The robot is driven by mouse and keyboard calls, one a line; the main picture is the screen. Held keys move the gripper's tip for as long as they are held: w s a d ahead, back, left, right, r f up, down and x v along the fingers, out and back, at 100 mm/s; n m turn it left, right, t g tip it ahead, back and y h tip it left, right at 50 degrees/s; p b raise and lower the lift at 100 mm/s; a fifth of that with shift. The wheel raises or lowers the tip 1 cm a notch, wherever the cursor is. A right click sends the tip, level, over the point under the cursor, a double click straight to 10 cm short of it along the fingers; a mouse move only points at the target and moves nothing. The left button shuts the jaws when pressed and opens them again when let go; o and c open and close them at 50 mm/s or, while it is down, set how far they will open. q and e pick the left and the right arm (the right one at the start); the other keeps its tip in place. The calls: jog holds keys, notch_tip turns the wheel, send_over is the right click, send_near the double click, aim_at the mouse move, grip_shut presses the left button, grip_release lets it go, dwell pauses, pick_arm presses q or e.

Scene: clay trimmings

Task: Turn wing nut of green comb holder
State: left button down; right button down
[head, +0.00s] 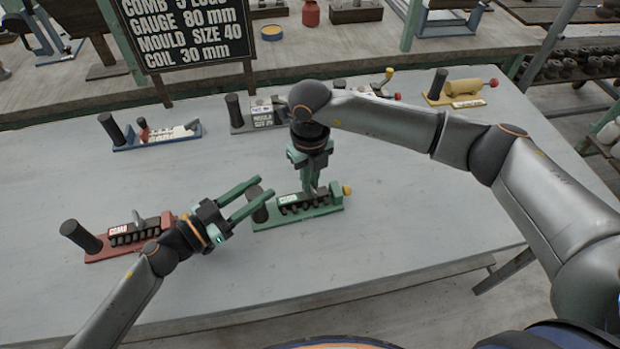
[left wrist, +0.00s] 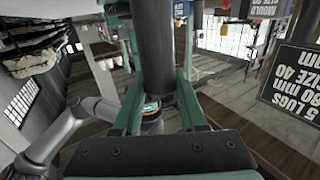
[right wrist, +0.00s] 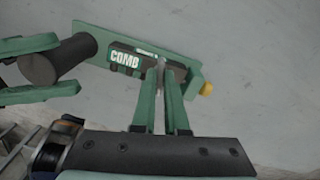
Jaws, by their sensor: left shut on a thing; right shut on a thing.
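The green comb holder (head: 325,210) lies on the grey table, with a dark handle at its left end and a yellow knob (head: 347,190) at its right end. Its "COMB" label and dark toothed comb show in the right wrist view (right wrist: 125,60). My left gripper (head: 262,190) is shut on the dark handle (left wrist: 155,50), one finger on each side. My right gripper (head: 308,190) points down over the comb and is shut on a small grey upright piece (right wrist: 161,75), which looks like the wing nut. The fingers hide most of it.
A red comb holder (head: 100,255) stands to the left, close to my left arm. A blue holder (head: 155,143), a grey holder (head: 240,128) and a wooden-topped one (head: 455,100) stand further back. A black sign (head: 185,35) stands behind. The table's front is clear.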

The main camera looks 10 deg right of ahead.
jog(key=c, duration=0.9)
grip_release()
jog(key=shift+c, duration=0.2)
notch_tip(320, 180, up, 12)
pick_arm(q)
jog(key=shift+c, duration=1.9)
grip_release()
jog(key=shift+a, duration=0.1)
